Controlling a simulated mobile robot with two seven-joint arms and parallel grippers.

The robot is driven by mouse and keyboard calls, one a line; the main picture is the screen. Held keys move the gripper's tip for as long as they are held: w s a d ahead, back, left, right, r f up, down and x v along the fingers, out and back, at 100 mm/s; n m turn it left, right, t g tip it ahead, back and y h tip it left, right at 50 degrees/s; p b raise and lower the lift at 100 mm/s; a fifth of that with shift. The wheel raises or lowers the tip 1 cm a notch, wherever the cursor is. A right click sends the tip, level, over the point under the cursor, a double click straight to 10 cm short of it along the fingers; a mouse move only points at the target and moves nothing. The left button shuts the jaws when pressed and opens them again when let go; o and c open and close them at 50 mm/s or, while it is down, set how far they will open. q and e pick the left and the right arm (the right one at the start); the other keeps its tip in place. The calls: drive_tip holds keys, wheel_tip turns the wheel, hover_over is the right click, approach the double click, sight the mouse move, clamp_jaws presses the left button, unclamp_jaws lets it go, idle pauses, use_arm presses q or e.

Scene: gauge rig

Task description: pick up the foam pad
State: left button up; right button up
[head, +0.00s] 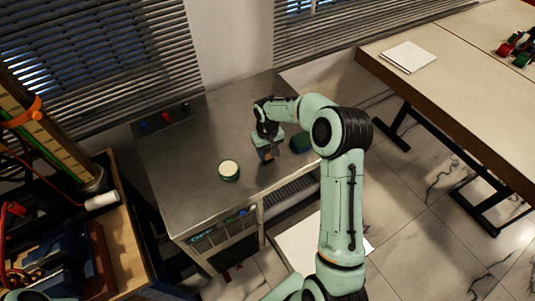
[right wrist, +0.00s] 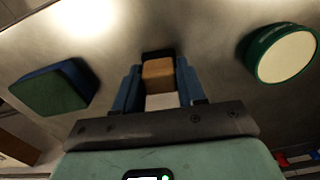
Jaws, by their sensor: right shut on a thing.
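My right gripper (head: 266,150) is over the grey metal table (head: 180,183), its fingers shut on a small tan block. In the right wrist view the tan block (right wrist: 158,73) sits between the two blue fingers, with a pale face below it. I cannot tell whether it touches the table. A dark green and blue block (head: 300,142) lies apart from the gripper, to its right; it also shows at left in the right wrist view (right wrist: 52,88). Neither block is marked, so I cannot tell which is the foam pad. My left gripper is not in view.
A round green tin with a pale top (head: 229,170) stands left of the gripper. Small red, blue and black items (head: 165,117) lie along the table's back left. A wooden-topped bench (head: 118,235) is at left. A long table (head: 455,80) with white paper (head: 408,57) is at right.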

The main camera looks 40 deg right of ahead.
sight(267, 151)
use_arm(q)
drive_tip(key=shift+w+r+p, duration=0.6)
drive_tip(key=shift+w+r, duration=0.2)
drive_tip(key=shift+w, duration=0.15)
use_arm(e)
wheel_tip(267, 151, up, 20)
drive_tip(key=shift+o, duration=1.3)
drive_tip(key=shift+c, duration=0.8)
